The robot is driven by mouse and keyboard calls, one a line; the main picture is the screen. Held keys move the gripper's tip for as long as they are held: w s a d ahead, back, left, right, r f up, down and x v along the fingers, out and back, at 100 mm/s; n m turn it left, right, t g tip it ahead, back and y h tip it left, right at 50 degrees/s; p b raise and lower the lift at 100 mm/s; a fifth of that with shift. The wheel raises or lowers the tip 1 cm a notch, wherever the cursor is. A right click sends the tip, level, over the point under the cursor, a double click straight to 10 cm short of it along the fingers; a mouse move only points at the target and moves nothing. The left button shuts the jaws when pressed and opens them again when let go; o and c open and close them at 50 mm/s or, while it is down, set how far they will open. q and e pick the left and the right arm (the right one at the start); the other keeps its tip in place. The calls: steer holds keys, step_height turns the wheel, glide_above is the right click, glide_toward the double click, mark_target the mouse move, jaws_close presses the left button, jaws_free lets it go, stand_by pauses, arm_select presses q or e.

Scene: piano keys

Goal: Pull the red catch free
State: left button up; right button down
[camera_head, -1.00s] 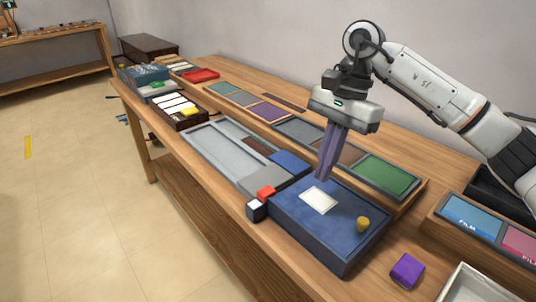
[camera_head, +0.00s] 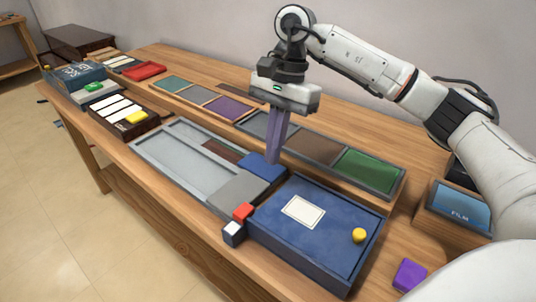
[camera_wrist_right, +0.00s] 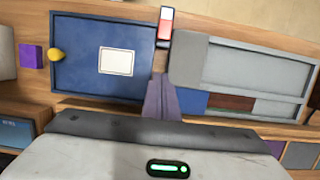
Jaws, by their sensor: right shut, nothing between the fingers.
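The red catch (camera_head: 243,211) is a small red block at the left front corner of the blue box (camera_head: 322,245), beside a white-topped dark block (camera_head: 232,231). It also shows in the right wrist view (camera_wrist_right: 165,27), at the top. My right gripper (camera_head: 273,160) is shut and empty, its purple-grey fingers pointing down near the back left corner of the blue box, apart from the catch. The fingers (camera_wrist_right: 161,85) also show in the right wrist view. The box lid carries a white label (camera_head: 303,211) and a yellow knob (camera_head: 359,235). My left gripper is not in view.
A grey sliding-panel tray (camera_head: 170,160) lies left of the blue box. A tray with a green panel (camera_head: 368,167) lies behind it. A purple cube (camera_head: 409,275) sits at the right front. Boxes with white keys (camera_head: 118,108) stand farther left.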

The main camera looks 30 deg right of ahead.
mark_target(243, 209)
steer(key=x, duration=0.7)
steer(key=shift+a+f, duration=0.1)
steer(key=shift+f, duration=0.15)
steer(key=a, duration=0.1)
steer(key=s+a+p, duration=0.1)
steer(key=a, duration=0.1)
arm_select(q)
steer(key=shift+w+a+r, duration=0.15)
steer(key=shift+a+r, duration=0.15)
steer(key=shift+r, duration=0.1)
arm_select(e)
steer(key=shift+s+a+f, duration=0.1)
steer(key=shift+s+a, duration=0.05)
steer(key=shift+a, duration=0.25)
steer(key=shift+a, duration=0.1)
steer(key=a, duration=0.1)
steer(key=s+a, duration=0.1)
steer(key=a, duration=0.1)
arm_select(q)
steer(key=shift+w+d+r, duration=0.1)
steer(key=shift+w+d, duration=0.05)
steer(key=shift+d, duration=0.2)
arm_select(e)
steer(key=shift+s+a, duration=0.1)
steer(key=shift+a, duration=0.05)
